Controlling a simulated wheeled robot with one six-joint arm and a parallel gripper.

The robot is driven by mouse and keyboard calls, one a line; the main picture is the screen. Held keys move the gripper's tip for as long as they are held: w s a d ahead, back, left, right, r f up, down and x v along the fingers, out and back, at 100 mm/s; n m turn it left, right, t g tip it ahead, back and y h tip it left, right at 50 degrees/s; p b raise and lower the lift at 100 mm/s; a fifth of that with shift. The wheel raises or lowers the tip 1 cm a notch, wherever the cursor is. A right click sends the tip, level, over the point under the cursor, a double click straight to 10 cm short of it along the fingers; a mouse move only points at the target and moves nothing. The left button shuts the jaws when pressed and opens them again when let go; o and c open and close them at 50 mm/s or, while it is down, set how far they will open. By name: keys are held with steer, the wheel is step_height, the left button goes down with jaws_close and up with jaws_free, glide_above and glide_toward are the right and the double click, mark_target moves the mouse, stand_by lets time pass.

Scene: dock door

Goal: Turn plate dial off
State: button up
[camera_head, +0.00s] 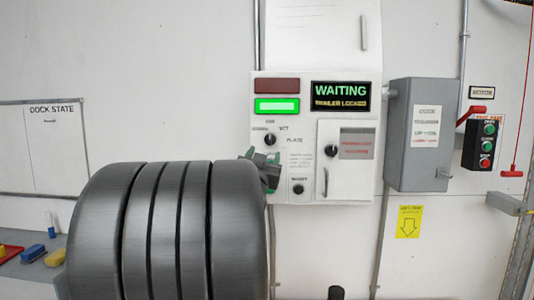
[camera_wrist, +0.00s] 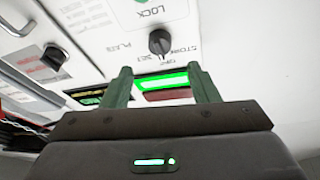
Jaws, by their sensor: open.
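The plate dial (camera_head: 270,139) is a small black knob on the white control panel (camera_head: 304,84), left of the PLATE label and below the lit green lamp. In the wrist view the dial (camera_wrist: 160,43) appears upside down, just beyond my fingertips and between their lines, with STORE and SET lettering by it. I cannot tell exactly where its pointer stands. My gripper (camera_wrist: 160,72) has two green fingers, apart and empty; neither touches the dial. In the head view my gripper (camera_head: 264,170) shows near the panel's lower left, partly hidden by my arm.
A second black knob (camera_head: 331,150) sits on a small panel door with a handle. A lower knob (camera_head: 298,188) is below. The display (camera_head: 340,96) reads WAITING. A grey box (camera_head: 418,135) and a button station (camera_head: 483,145) are to the right. A shelf (camera_head: 30,276) is lower left.

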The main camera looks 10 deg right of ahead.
mark_target(269, 142)
steer(key=v, duration=0.6)
steer(key=shift+b, duration=0.4)
steer(key=p+x, duration=0.3)
steer(key=x, duration=1.1)
steer(key=shift+f, duration=0.1)
steer(key=shift+s, duration=0.1)
